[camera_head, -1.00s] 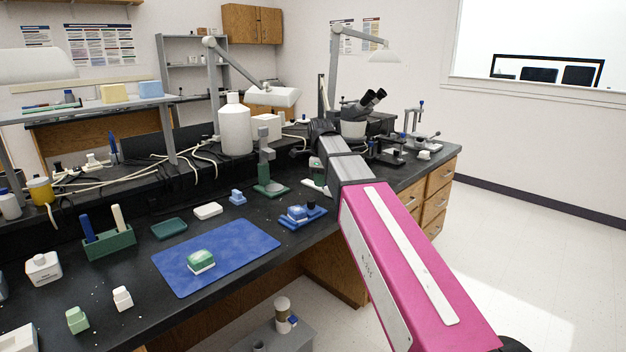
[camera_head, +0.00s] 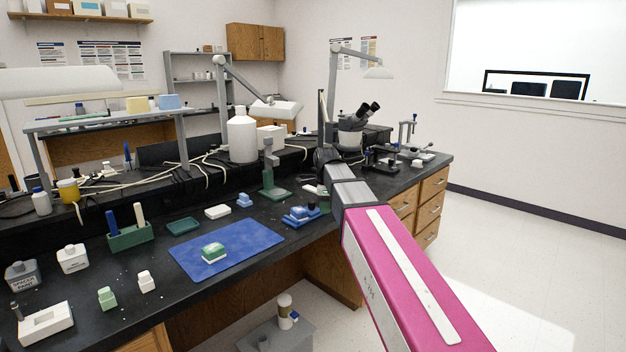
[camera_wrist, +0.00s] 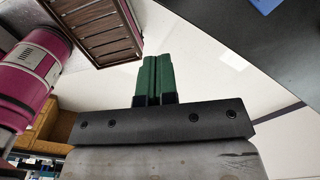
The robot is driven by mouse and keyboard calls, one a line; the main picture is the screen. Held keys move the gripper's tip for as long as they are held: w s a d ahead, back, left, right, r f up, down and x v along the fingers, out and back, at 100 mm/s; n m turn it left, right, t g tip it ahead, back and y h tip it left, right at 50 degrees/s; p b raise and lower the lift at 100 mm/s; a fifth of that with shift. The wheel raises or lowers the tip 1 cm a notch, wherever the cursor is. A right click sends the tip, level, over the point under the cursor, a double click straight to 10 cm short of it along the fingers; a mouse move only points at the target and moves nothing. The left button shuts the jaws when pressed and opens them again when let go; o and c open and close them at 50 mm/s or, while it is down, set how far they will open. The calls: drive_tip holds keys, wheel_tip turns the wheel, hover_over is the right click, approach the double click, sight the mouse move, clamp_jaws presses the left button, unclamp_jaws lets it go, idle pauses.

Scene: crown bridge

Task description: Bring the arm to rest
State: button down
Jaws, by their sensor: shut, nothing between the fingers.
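My gripper (camera_wrist: 155,80) shows in the wrist view with its green fingers together and nothing between them. It is clear of the bench; floor and wall lie behind it. In the head view my pink arm reaches forward beside the right part of the black bench (camera_head: 130,270). The gripper itself is not visible in that view.
A blue mat (camera_head: 185,262) holds a green and white block (camera_head: 213,252). A blue fixture (camera_head: 301,215), a green stand (camera_head: 271,180) and a microscope (camera_head: 352,135) stand near my arm. Open floor (camera_head: 550,270) lies to the right.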

drive_tip(key=s+d+f+n, duration=0.5)
drive_tip(key=f+n, duration=0.1)
drive_tip(key=f, duration=0.3)
drive_tip(key=s+d+f+n, duration=0.4)
drive_tip(key=s+f+n, duration=0.2)
drive_tip(key=f, duration=0.4)
drive_tip(key=s+d+f+n, duration=0.5)
drive_tip(key=s+f+n, duration=0.1)
drive_tip(key=f, duration=0.3)
drive_tip(key=shift+s+d+f+n, duration=0.15)
drive_tip(key=shift+s+d+n, duration=0.15)
drive_tip(key=shift+n, duration=0.2)
